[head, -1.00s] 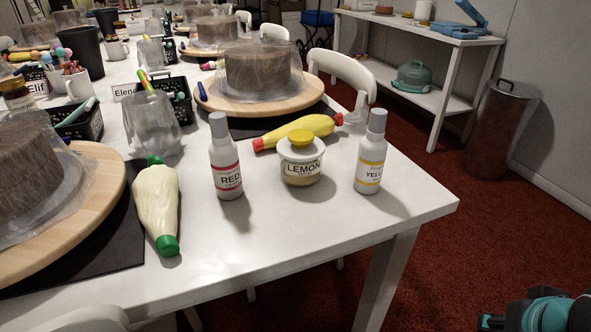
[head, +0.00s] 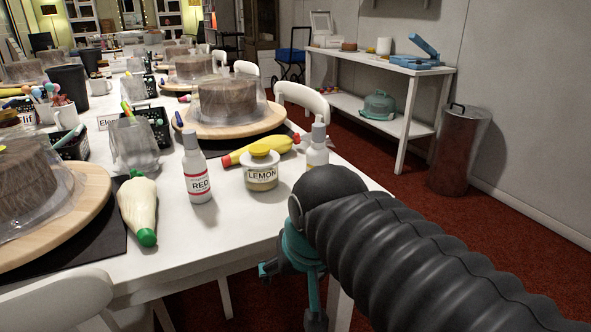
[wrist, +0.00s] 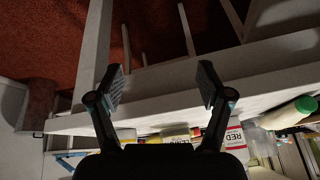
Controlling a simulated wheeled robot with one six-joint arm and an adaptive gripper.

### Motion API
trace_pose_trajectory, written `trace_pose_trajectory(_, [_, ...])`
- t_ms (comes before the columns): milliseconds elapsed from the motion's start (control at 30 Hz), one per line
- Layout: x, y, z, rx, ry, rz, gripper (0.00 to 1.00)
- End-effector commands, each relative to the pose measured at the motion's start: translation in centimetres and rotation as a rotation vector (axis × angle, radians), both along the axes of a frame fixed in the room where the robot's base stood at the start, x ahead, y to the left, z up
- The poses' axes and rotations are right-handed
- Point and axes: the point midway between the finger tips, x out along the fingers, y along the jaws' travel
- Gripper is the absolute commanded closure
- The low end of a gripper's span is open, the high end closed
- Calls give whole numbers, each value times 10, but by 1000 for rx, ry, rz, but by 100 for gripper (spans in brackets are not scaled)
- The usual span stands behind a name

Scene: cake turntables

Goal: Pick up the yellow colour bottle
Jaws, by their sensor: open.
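The yellow colour bottle (head: 317,149) is a white bottle with a grey cap, upright near the table's right edge. My arm hides its lower part and label in the head view. A pale item at the lower edge of the wrist view (wrist: 127,134) seems to be this bottle, partly cut off by my gripper. My gripper (head: 289,274) is open and empty, low in front of the table's near edge and apart from the bottle.
The LEMON jar (head: 262,170) and the red colour bottle (head: 198,170) stand left of the yellow bottle. A yellow piping bag (head: 255,150) lies behind the jar, a cream one (head: 138,208) at left. The white table's edge (wrist: 190,97) crosses the wrist view.

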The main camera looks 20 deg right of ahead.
Motion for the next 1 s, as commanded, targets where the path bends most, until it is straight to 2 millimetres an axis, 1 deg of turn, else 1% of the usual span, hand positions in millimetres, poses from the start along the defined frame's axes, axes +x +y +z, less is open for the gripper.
trace_pose_trajectory(33, [13, -5, 19, 37, 17, -93, 22])
trace_pose_trajectory(100, [30, -12, 45, 100, 45, -256, 22])
trace_pose_trajectory(167, [44, -18, 67, 154, 72, -402, 22])
trace_pose_trajectory(200, [53, -23, 81, 187, 89, -502, 22])
trace_pose_trajectory(300, [76, -36, 114, 266, 124, -753, 22])
trace_pose_trajectory(367, [90, -44, 132, 309, 144, -902, 22])
trace_pose_trajectory(400, [98, -50, 143, 335, 156, -1005, 22])
trace_pose_trajectory(467, [111, -59, 159, 373, 171, -1160, 22])
trace_pose_trajectory(500, [119, -66, 169, 396, 181, -1265, 22])
trace_pose_trajectory(567, [131, -75, 183, 427, 193, -1422, 22])
trace_pose_trajectory(600, [138, -83, 191, 447, 198, -1526, 22])
trace_pose_trajectory(700, [154, -99, 209, 486, 207, -1777, 22])
trace_pose_trajectory(800, [166, -114, 222, 512, 207, -1995, 22])
trace_pose_trajectory(900, [173, -125, 231, 526, 202, -2163, 22])
trace_pose_trajectory(1000, [177, -132, 236, 533, 196, -2272, 22])
